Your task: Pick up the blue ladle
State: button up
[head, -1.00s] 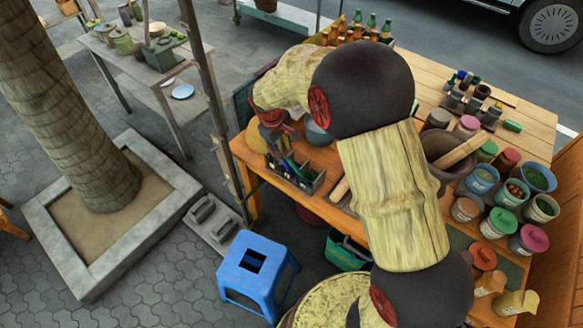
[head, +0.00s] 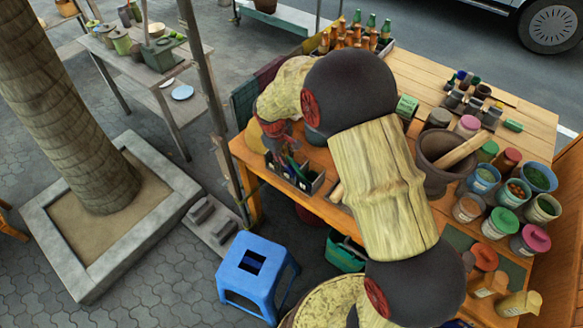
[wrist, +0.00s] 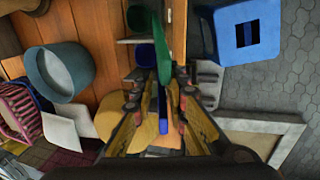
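A narrow blue handle (wrist: 162,108), seemingly the blue ladle's, stands between the fingers of my gripper (wrist: 157,92) in the wrist view. The fingers are spread to either side, and I see a gap on the left; contact on the right is unclear. A green utensil (wrist: 178,72) stands close beside it, near the right finger. In the head view, my gripper (head: 279,150) is at the utensil box (head: 314,184) on the table's near left corner. My arm and gripper hide much of the box and the ladle there.
The wooden table (head: 430,75) also holds a stone mortar (head: 432,165) with a pestle, several paint-like pots and bottles. A teal bucket (wrist: 60,70) is left of my gripper in the wrist view. A blue stool (head: 258,275) stands on the paving in front.

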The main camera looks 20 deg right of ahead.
grip_shut()
dwell(0.4)
jog(key=w+d+p+v, duration=0.1)
jog(key=d+v, duration=0.1)
jog(key=v, duration=0.7)
jog(key=shift+r+p, duration=0.3)
jog(key=shift+r, duration=0.3)
jog(key=shift+a, duration=0.15)
